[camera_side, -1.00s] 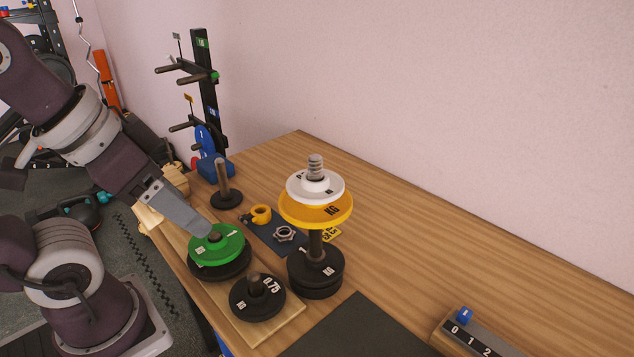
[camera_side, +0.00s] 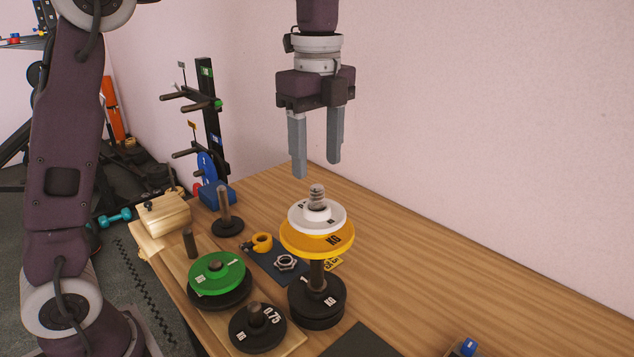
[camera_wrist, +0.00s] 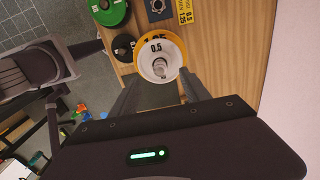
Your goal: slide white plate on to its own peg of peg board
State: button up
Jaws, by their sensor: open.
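The white plate (camera_side: 318,222), marked 0.5 in the wrist view (camera_wrist: 148,62), lies on top of the yellow plate (camera_side: 320,243) on a threaded post (camera_side: 317,196). Black plates (camera_side: 318,305) sit at the foot of that post. The peg board (camera_side: 222,325) lies to the left. It bears a green plate (camera_side: 212,270) over a black one, a black 0.75 plate (camera_side: 257,335) around a short peg, and a bare peg (camera_side: 190,243) at its far end. My gripper (camera_side: 318,168) is open and empty, pointing down above the post and white plate.
A bare upright post (camera_side: 224,205) on a round black base stands behind the board. A wooden block (camera_side: 160,215) sits at the far left.

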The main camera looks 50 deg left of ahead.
aim_at(317, 186)
jog(key=shift+f, duration=3.8)
grip_shut()
